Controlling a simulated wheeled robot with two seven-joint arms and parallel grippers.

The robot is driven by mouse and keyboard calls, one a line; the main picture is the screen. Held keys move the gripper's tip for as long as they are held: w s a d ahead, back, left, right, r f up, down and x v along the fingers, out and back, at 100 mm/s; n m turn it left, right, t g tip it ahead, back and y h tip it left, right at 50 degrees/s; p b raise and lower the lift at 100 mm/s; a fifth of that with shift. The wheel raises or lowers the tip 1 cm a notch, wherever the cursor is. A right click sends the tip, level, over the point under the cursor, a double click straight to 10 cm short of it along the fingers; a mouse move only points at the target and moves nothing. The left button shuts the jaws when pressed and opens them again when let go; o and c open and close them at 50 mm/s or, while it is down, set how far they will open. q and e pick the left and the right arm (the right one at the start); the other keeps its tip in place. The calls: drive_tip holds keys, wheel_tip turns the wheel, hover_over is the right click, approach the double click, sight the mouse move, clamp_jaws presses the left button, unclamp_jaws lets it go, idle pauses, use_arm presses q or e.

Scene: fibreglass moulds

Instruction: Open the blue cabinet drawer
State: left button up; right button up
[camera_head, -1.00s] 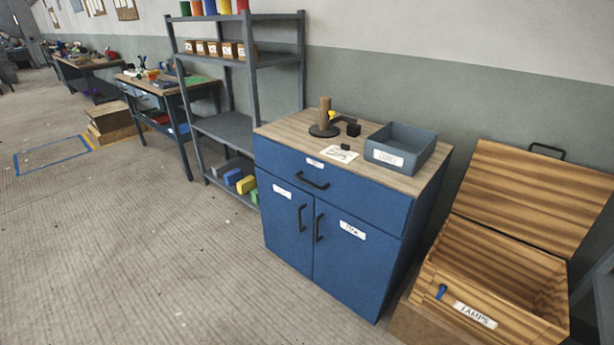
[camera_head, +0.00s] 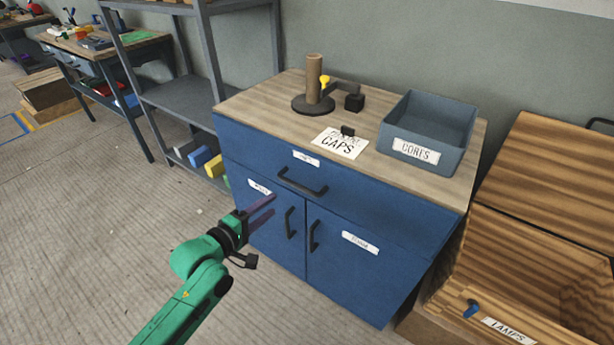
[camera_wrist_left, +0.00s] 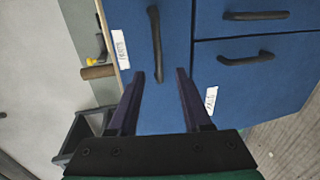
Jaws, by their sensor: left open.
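The blue cabinet (camera_head: 262,160) stands with its wide top drawer (camera_head: 375,203) shut, flush above two doors. The drawer has a black bar handle (camera_head: 302,182), which also shows in the wrist view (camera_wrist_left: 155,45) just ahead of my fingertips. My left gripper (camera_head: 264,207), on a green arm, is in front of the left door, left of and lower than the drawer handle in the head view. In the wrist view the left gripper (camera_wrist_left: 160,74) has its two dark purple fingers spread with nothing between them. It is apart from the handle. My right gripper is not seen.
On the cabinet top are a grey bin (camera_head: 430,135), a round stand with a post (camera_head: 313,85) and a paper label (camera_head: 340,144). An open wooden crate (camera_head: 500,265) stands right of the cabinet. A grey shelf (camera_head: 190,104) stands left. The floor in front is clear.

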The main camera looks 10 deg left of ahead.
sight(298, 184)
use_arm(q)
drive_tip(key=x, duration=0.8)
drive_tip(key=b+x, duration=0.1)
drive_tip(key=x, duration=0.3)
drive_tip(key=shift+w+d+r, duration=0.1)
drive_tip(key=shift+d+r, duration=0.15)
drive_tip(key=shift+d, duration=0.05)
drive_tip(key=shift+w+d, duration=0.1)
drive_tip(key=shift+w, duration=0.05)
drive_tip(key=shift+f, duration=0.1)
drive_tip(key=shift+c, duration=0.9)
clamp_jaws()
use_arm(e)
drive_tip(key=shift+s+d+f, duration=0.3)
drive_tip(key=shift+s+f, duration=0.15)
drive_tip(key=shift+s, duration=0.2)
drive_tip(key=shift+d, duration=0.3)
